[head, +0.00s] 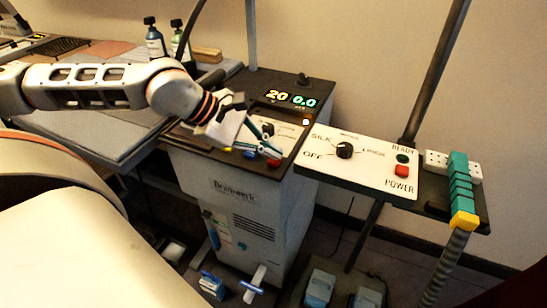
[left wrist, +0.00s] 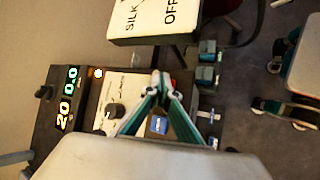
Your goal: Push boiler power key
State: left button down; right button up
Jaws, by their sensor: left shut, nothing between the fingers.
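The boiler (head: 240,200) is a pale cabinet with a dark top and a lit display (head: 290,98) reading 20 and 0.0. Its white panel (head: 288,131) holds a black knob, a blue key (head: 250,154) and a red key (head: 273,163); their labels are unreadable. My left gripper (head: 274,153) is shut and empty, its teal fingers over the panel with tips close to the red key. In the left wrist view the fingertips (left wrist: 160,77) partly cover the red key, and the blue key (left wrist: 158,125) shows between the fingers. Contact cannot be told. My right gripper is not in view.
Right of the boiler, a separate control board (head: 365,168) has a SILK/LINEN/OFF knob, a green READY light and a red POWER key (head: 401,171). Bottles (head: 155,40) stand behind my left arm.

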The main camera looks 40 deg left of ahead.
aim_at(272, 160)
pick_arm(q)
jog(key=shift+r, duration=0.65)
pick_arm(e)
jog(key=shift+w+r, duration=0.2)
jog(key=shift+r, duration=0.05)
pick_arm(q)
jog(key=shift+r+p, duration=0.4)
jog(key=shift+r, duration=0.9)
notch_tip(272, 160, up, 3)
jog(key=shift+r, duration=0.2)
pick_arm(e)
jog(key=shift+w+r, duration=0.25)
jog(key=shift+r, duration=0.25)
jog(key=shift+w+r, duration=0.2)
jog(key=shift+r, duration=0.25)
